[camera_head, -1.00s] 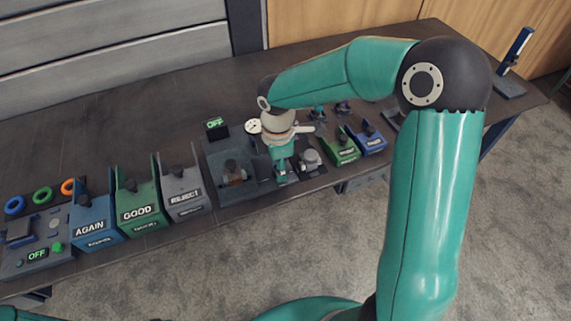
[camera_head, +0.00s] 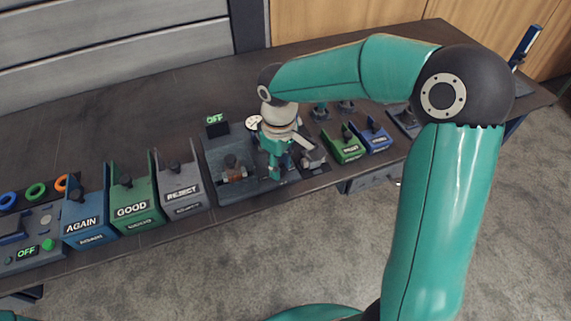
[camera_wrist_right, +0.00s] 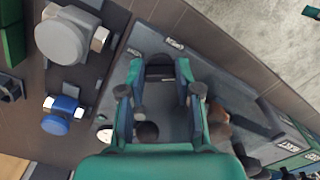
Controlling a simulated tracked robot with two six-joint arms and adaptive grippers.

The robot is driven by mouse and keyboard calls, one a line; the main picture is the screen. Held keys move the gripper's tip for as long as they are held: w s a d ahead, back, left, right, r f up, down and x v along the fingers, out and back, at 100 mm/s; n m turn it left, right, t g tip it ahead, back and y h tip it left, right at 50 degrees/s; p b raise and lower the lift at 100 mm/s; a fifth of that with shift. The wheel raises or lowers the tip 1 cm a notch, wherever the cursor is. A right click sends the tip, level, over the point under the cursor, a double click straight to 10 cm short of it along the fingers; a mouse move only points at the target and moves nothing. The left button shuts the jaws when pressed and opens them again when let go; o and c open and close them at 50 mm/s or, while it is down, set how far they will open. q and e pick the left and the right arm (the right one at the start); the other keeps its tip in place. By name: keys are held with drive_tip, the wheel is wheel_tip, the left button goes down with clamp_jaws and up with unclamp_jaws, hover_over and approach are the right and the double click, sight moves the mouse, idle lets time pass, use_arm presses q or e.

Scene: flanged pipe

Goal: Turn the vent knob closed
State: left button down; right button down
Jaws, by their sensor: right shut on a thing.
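My right gripper (camera_head: 276,174) points down at the front of the grey test station (camera_head: 232,187). In the right wrist view its two teal fingers (camera_wrist_right: 160,76) are shut on a dark knob (camera_wrist_right: 160,70), which I take to be the vent knob. Two small labels sit on the panel beside the knob, one near each fingertip; their words are too small to read surely. In the head view the arm and fingers hide the knob. My left gripper is not in view.
A round gauge (camera_head: 253,123) and a lit OFF display (camera_head: 215,119) stand behind the station. AGAIN (camera_head: 83,226), GOOD (camera_head: 133,208) and REJECT (camera_head: 183,192) bins are to the left. Green (camera_head: 346,152) and blue (camera_head: 377,141) bins are to the right. The back of the table is mostly clear.

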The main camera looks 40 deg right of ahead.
drive_tip(key=m+b, duration=0.1)
drive_tip(key=m, duration=0.4)
drive_tip(key=shift+w+a, duration=0.1)
drive_tip(key=shift+a, duration=0.05)
drive_tip(key=shift+m+b, duration=0.35)
drive_tip(key=shift+m, duration=0.35)
drive_tip(key=shift+r, duration=0.1)
drive_tip(key=c, duration=1.1)
unclamp_jaws()
wheel_tip(320, 180, up, 12)
drive_tip(key=shift+f, duration=0.1)
